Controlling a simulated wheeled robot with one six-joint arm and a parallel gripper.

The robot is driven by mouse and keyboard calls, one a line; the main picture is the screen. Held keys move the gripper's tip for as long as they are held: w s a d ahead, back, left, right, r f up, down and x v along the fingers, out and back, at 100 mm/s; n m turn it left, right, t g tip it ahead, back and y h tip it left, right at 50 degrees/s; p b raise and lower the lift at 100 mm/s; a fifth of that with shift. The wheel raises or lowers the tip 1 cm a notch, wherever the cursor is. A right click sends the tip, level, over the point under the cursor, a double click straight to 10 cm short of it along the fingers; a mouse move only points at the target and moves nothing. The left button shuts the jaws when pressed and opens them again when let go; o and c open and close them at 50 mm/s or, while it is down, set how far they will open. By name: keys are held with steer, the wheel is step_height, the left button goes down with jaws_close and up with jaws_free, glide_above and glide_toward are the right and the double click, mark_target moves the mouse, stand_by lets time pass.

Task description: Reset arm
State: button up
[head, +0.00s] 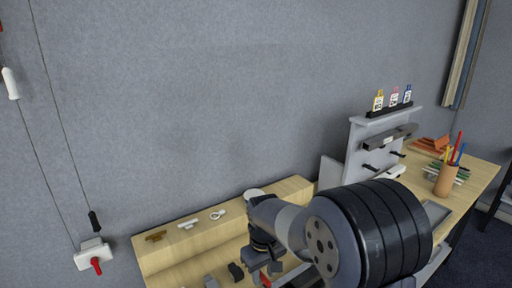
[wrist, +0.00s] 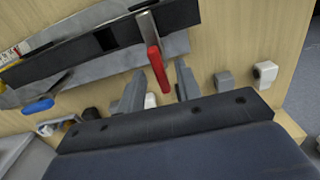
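My gripper (wrist: 160,70) shows in the wrist view as two grey fingers standing apart, with a gap between them. A red-handled tool (wrist: 158,66) appears between and beyond the fingertips; I see no finger closed on it. It hangs against a dark bar (wrist: 70,62) over the wooden surface. In the head view my arm reaches in from the lower right over the table, and its large dark joint hides much of the workspace. The fingertips cannot be made out there.
The wooden table (head: 160,258) carries small fittings along its back ledge. A grey stand (head: 358,140) with pegs holds several small bottles (head: 393,98) on top. A white box with red knob (head: 94,258) is on the wall.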

mark_target(263, 276)
steer(key=shift+r, duration=0.1)
steer(key=shift+r, duration=0.25)
step_height(263, 276, up, 10)
steer(key=r+b, duration=0.1)
step_height(263, 276, down, 11)
steer(key=shift+f+p, duration=0.15)
steer(key=shift+p, duration=0.4)
steer(key=shift+f, duration=0.2)
steer(key=m, duration=1)
steer(key=shift+p, duration=0.4)
